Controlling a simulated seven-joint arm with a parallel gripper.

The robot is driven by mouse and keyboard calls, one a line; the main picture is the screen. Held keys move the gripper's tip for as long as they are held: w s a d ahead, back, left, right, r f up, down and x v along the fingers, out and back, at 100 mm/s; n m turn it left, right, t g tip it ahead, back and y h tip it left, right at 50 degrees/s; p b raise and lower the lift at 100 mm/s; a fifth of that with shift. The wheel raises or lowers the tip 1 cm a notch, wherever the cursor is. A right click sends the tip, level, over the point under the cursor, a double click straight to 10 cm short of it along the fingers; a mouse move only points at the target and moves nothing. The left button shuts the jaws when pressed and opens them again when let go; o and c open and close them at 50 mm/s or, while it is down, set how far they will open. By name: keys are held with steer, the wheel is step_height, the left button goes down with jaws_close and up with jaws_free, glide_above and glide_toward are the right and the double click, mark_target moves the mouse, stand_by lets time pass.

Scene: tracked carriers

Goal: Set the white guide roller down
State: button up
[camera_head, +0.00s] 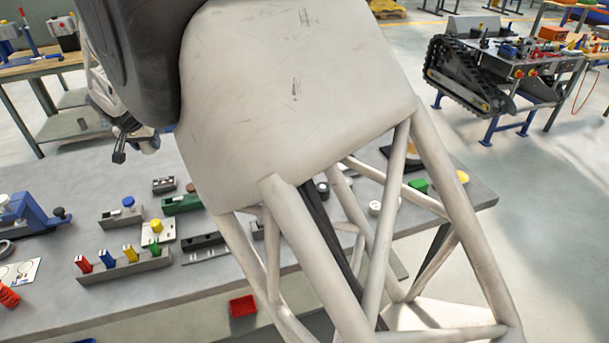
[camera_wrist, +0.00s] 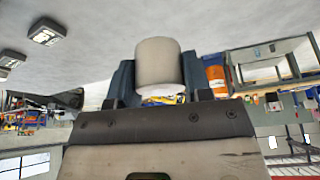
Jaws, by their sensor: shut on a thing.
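The white guide roller (camera_wrist: 157,60) is a short, pale cylinder in the wrist view. My gripper (camera_wrist: 157,78) is shut on it, with one blue-grey finger at each side. The roller stands out beyond the fingertips, and its other end is partly hidden between the fingers. In the head view I cannot make out the held roller; my own pale arm link covers the middle of the picture.
A grey workbench (camera_head: 130,300) crosses the head view. A tracked carrier (camera_head: 465,80) stands at upper right.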

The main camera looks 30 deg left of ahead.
steer(key=w+d+f+m+h, duration=0.1)
steer(key=w+d+m, duration=0.1)
steer(key=d, duration=0.6)
steer(key=w+d+f+m+h, duration=0.1)
steer(key=w+d+f+m, duration=0.1)
steer(key=w+d, duration=0.3)
steer(key=w+d+f+m+h, duration=0.1)
steer(key=w+d+m, duration=0.2)
steer(key=d, duration=0.7)
steer(key=shift+w+d+f+m, duration=0.3)
steer(key=shift+w+m, duration=0.1)
steer(key=shift+m, duration=0.3)
steer(key=d+f+m+h, duration=0.1)
steer(key=d+m, duration=0.2)
steer(key=d, duration=0.5)
steer(key=w+d+f+m+g+h, duration=0.1)
steer(key=d+m, duration=0.2)
steer(key=d, duration=0.6)
steer(key=w+d+f+m+h, duration=0.1)
steer(key=d+f+m, duration=0.1)
steer(key=d, duration=0.7)
steer(key=shift+f+m+g, duration=0.1)
steer(key=shift+m+g, duration=0.2)
steer(key=shift+m, duration=0.2)
steer(key=shift+w+a, duration=0.1)
